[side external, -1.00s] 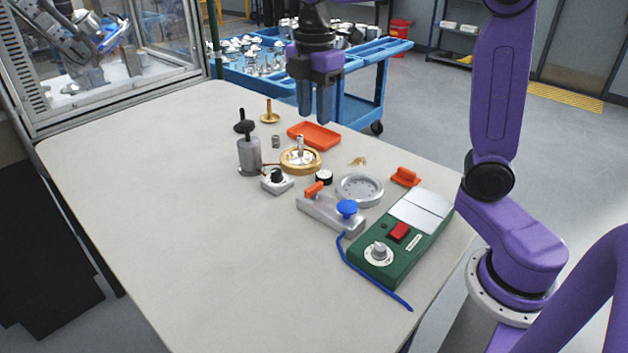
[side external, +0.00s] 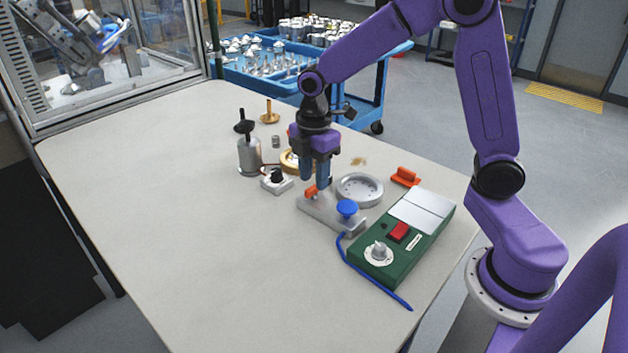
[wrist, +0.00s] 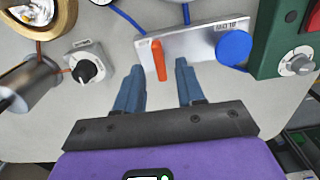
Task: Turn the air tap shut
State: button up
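The air tap is a grey metal block (side external: 330,212) with an orange lever (side external: 310,192) at one end and a round blue knob (side external: 347,208) at the other. In the wrist view the block (wrist: 195,42) lies just ahead of my fingers, with the orange lever (wrist: 158,52) pointing back toward me, crosswise to the block. My gripper (side external: 315,183) points down just above the lever end. In the wrist view my gripper (wrist: 160,70) is open, its blue fingers to either side of the lever with gaps. Whether the fingertips reach down to lever height is unclear.
A green control box (side external: 378,262) with a dial stands right of the block, and a blue hose (side external: 355,265) runs beside it. A small box with a black knob (side external: 277,180), a grey cylinder (side external: 249,157) and a silver ring (side external: 360,189) are near. The front-left table is clear.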

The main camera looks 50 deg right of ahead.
aim_at(314, 192)
jog(key=shift+f, duration=1.1)
grip_shut()
